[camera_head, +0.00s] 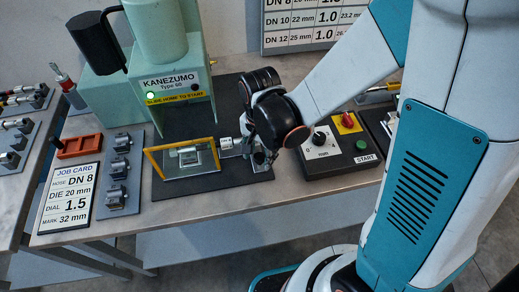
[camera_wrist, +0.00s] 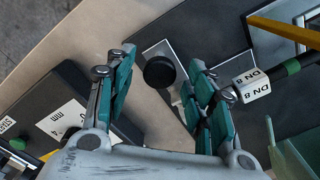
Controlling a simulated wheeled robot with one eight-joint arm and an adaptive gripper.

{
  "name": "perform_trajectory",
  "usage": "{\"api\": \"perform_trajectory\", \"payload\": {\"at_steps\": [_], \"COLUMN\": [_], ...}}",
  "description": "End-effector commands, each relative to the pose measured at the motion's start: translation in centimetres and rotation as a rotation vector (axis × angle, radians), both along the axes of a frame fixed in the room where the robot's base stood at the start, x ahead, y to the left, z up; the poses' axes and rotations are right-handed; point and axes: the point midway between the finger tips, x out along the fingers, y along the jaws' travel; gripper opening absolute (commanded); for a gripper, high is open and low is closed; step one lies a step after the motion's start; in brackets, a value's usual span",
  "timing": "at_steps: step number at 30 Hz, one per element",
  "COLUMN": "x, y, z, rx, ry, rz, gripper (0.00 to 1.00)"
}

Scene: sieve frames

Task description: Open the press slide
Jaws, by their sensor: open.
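The green press (camera_head: 165,60) stands at the back left, its green lamp lit and a yellow "SLIDE HOME TO START" label on its front. A clear yellow-framed panel (camera_head: 150,165) stands below it, with a metal piece behind. My open gripper (camera_head: 262,153) is right of this panel, low over the dark press base. In the wrist view my gripper (camera_wrist: 160,75) has a round black knob (camera_wrist: 160,71) between its spread fingers, near a metal plate (camera_wrist: 158,48). I cannot tell whether the fingers touch it. In the head view my gripper hides the knob.
A white fitting marked DN 8 (camera_wrist: 252,86) lies close beside one finger. The control box (camera_head: 337,152) with dial, red knob and START button is right of my gripper. The job card (camera_head: 68,196) and die tray (camera_head: 119,190) are at left.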

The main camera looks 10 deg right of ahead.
Motion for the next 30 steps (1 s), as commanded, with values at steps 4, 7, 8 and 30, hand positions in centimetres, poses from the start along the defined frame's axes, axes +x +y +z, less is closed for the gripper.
{"api": "perform_trajectory", "payload": {"at_steps": [4,7,8,30], "x": [0.0,0.0,0.0,-0.2], "y": [0.0,0.0,0.0,0.0], "z": [0.7,1.8,2.2,11.8], "rx": [0.000,0.000,0.000,0.000], "ry": [0.000,0.000,0.000,0.000], "rz": [0.000,0.000,0.000,0.001], "gripper": [0.49,0.49,0.49,0.49]}}
